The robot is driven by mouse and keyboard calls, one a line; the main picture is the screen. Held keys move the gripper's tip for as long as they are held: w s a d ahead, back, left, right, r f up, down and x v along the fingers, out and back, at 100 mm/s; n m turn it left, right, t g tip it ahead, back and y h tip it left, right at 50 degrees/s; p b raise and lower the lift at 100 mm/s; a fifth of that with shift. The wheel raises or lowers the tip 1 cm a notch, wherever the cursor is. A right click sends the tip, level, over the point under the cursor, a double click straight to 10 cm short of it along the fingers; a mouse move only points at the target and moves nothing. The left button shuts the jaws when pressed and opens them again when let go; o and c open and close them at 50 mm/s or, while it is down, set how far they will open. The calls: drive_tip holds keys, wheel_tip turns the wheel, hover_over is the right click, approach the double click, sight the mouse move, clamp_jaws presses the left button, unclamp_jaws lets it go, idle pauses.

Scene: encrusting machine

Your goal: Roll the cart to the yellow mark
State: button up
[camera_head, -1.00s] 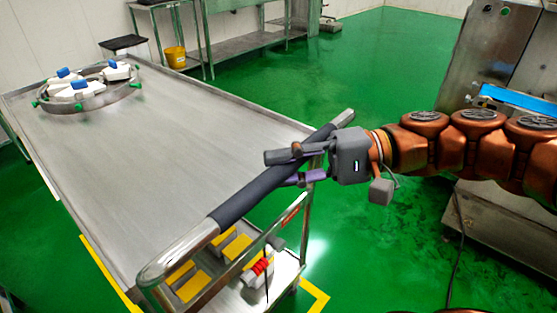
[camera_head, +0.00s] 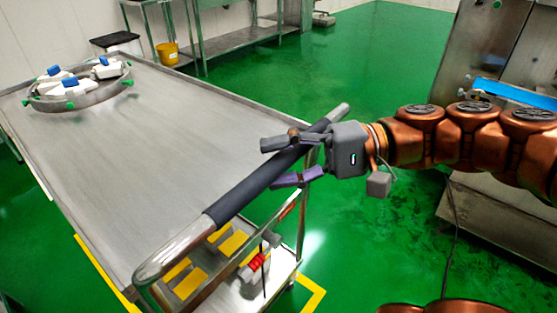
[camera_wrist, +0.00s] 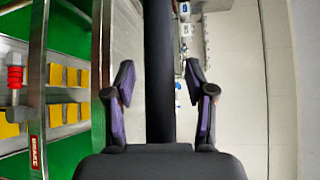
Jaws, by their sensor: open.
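The cart (camera_head: 150,130) is a steel trolley with a flat top, filling the left and middle of the head view. Its push handle (camera_head: 262,183) has a dark grip and slants across the near end; it also runs up the middle of the wrist view (camera_wrist: 159,75). My gripper (camera_head: 280,161) is at the handle's far half, with one finger above and one below the bar. In the wrist view its fingers (camera_wrist: 160,95) stand apart on both sides of the bar, with gaps. Yellow floor lines (camera_head: 313,294) show at the cart's near right corner and along its left side (camera_head: 95,262).
A steel ring with white and blue pieces (camera_head: 78,97) sits on the cart's far left. The lower shelf holds yellow blocks (camera_head: 232,243) and a red-banded part (camera_head: 257,262). A bucket (camera_head: 167,53) and steel tables stand behind. A steel machine (camera_head: 480,70) stands right; green floor between is clear.

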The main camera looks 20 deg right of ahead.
drive_tip(key=v, duration=1.1)
drive_tip(key=shift+d, duration=0.35)
drive_tip(key=shift+s, duration=0.1)
